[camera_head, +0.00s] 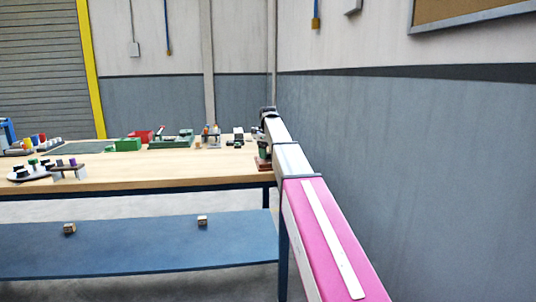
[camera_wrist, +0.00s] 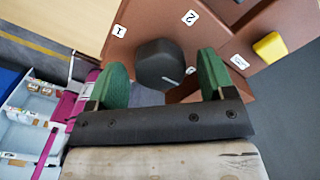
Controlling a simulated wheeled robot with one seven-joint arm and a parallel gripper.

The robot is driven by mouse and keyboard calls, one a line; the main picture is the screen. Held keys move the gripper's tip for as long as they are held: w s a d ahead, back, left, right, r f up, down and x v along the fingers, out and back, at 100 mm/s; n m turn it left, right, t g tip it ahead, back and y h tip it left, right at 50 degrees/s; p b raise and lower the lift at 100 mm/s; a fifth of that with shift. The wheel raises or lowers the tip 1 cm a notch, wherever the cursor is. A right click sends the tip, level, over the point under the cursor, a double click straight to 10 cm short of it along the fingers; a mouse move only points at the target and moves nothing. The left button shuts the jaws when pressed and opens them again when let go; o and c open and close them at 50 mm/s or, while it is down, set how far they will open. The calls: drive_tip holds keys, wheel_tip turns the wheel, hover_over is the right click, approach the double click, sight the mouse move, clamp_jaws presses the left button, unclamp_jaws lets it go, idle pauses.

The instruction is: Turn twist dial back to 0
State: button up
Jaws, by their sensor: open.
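The twist dial (camera_wrist: 159,64) is a dark grey rounded knob on a brown panel (camera_wrist: 225,30) in the wrist view. White labels reading 1 and 2 sit on the panel beyond it, and another label lies to the right. A small white mark shows on the dial's lower right edge. My gripper (camera_wrist: 160,75) is open, its green fingers standing to the left and right of the dial. The dial shows between them, with a gap on each side in the picture; I cannot tell whether they touch. In the head view the panel is a small brown block (camera_head: 263,164) at the table's right end.
A yellow knob (camera_wrist: 270,47) stands on the panel's right in the wrist view. The wooden table (camera_head: 150,175) carries several items at its left and back, including a green box (camera_head: 128,145). A grey-blue wall (camera_head: 420,150) runs along the right.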

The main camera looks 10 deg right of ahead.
drive_tip(key=shift+f, duration=0.15)
drive_tip(key=shift+c, duration=0.3)
drive_tip(key=c, duration=0.9)
